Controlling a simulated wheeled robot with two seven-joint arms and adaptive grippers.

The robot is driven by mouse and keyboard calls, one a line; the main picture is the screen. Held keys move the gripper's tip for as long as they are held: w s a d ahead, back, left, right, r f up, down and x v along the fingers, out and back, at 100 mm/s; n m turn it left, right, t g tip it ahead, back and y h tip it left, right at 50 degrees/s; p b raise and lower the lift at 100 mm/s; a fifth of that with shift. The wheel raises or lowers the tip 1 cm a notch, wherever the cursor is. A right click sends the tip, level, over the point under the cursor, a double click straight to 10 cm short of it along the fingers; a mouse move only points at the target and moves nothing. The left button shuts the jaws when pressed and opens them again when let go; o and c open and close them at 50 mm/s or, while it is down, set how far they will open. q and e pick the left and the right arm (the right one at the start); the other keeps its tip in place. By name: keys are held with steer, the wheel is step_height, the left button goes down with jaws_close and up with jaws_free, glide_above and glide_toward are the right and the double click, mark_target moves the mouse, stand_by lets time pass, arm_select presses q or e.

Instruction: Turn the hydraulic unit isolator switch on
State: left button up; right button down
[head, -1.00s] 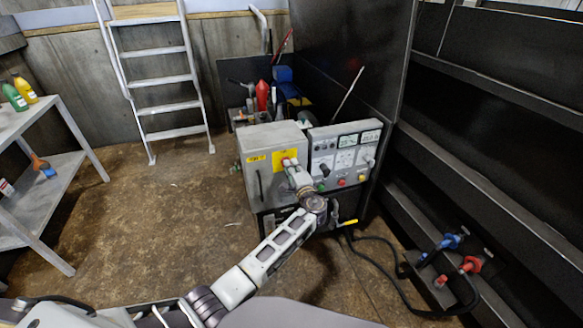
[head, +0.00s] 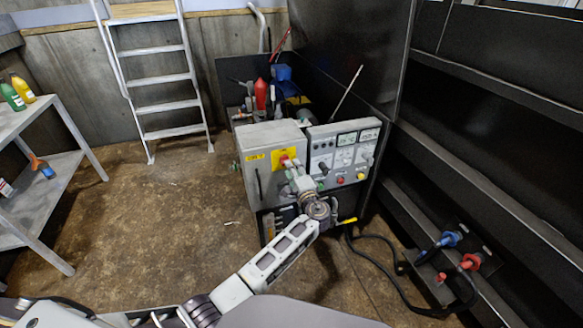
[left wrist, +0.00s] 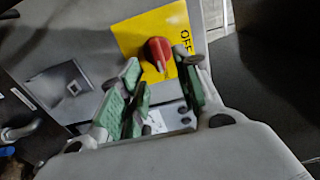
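The isolator switch is a red rotary knob (left wrist: 157,53) on a yellow plate (left wrist: 182,22) marked OFF. In the head view the red knob (head: 285,159) and its yellow plate (head: 277,167) are on the front of the grey cabinet (head: 258,180), partly hidden by my gripper. My left gripper (head: 293,168) is in front of the switch. In the left wrist view its green-padded fingers (left wrist: 158,78) are apart, with the knob showing between their tips. I cannot tell whether either finger touches it. My right gripper is in neither view.
Beside the switch is a control panel (head: 345,157) with gauges and buttons. Black hoses with blue and red couplings (head: 471,261) lie at the right. A shelf unit (head: 45,180) stands left and a ladder (head: 160,80) behind. The floor between is mostly clear.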

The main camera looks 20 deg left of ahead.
arm_select(q)
steer(key=v, duration=0.4)
steer(key=shift+s+d, duration=0.25)
steer(key=shift+s, duration=0.05)
